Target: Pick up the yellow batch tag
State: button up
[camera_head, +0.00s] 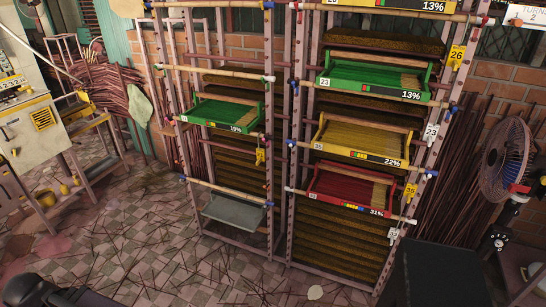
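Several yellow tags hang on the rack posts, and I cannot tell which one the task means. One yellow tag (457,58), which seems to read 26, hangs at the upper right post. Another yellow tag (411,191), which seems to read 35, hangs lower on the same side, beside the red tray. A third yellow tag (261,157) hangs near the middle post, right of and below the left green tray. My gripper's fingers do not show. A dark rounded shape at the bottom left may be part of my arm.
The rack holds a green tray (372,82), a yellow tray (362,145), a red tray (350,190) and a left green tray (219,115). White tags (431,131) hang nearby. A fan (505,158) stands right. A machine (32,128) stands left.

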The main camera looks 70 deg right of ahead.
aim_at(260, 152)
jog(key=z, duration=0.05)
jog(key=k, duration=1.65)
jog(key=z, duration=1.95)
jog(key=i, duration=0.85)
jog(key=u, duration=0.15)
